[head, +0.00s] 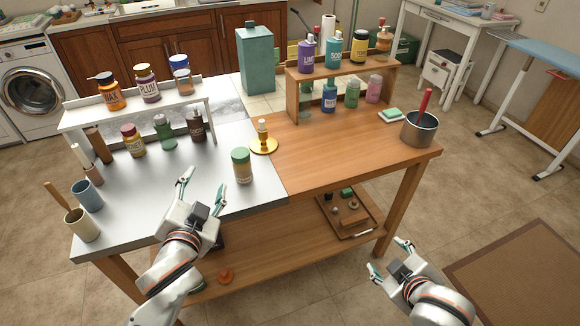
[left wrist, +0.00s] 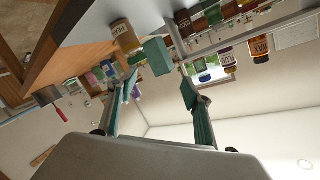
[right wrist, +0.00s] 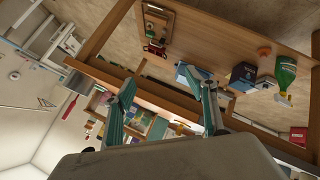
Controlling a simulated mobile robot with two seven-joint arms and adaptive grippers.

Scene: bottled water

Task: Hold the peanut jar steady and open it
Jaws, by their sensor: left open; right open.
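The peanut jar (head: 241,166), a tan jar with a green lid, stands upright near the front middle of the table, on the metal half. In the left wrist view the jar (left wrist: 123,37) shows beyond the fingers, with its label partly readable. My left gripper (head: 202,184) is open and empty, just left of the jar and apart from it. My right gripper (head: 390,259) is open and empty, in front of the table's right side, low and well away from the jar. In the right wrist view its fingers (right wrist: 165,105) are spread, with the table's underside beyond.
A brass pump dispenser (head: 263,138) stands behind the jar. A white rack (head: 135,110) with several bottles is at the back left, cups (head: 82,226) at the left edge. A wooden shelf (head: 340,72) and a pot (head: 418,128) stand right. The wooden tabletop (head: 330,160) is mostly clear.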

